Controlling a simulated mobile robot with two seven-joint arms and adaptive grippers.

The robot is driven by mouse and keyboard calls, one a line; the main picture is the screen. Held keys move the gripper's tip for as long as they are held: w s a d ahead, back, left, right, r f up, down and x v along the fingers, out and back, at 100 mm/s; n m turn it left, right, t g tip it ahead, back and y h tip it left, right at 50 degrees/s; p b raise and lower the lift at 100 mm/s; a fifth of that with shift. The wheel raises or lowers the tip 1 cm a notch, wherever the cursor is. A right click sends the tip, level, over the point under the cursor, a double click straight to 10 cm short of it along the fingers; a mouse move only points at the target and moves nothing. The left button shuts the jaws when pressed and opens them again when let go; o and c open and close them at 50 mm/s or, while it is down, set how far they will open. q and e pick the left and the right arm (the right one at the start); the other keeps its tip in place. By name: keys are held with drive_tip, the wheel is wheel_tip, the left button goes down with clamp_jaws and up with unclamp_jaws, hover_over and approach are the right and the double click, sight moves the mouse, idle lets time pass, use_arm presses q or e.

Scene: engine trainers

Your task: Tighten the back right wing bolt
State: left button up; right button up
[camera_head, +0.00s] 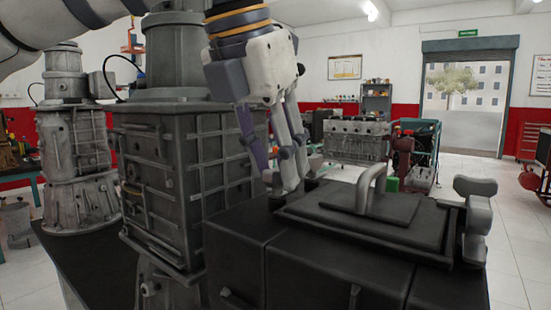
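A black box-shaped unit (325,262) carries a raised lid (420,236) with a light grey arched handle (368,190). A light grey wing bolt (475,215) stands at the lid's right edge, with no gripper near it. My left gripper (285,184) comes down from the upper left, fingers pointing down at the lid's left back corner. Its fingertips are close around or against light grey parts there, which look like another wing bolt mostly hidden by the fingers. Whether the fingers grip it cannot be told. My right gripper is not in view.
A tall grey ribbed engine housing (180,190) stands close to the left of the black unit. A similar grey machine (70,150) is farther left. An engine block (356,140) and a green-framed trainer (418,150) stand behind. Open floor (515,225) lies to the right.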

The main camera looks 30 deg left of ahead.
use_arm(q)
drive_tip(key=shift+f, duration=0.15)
clamp_jaws()
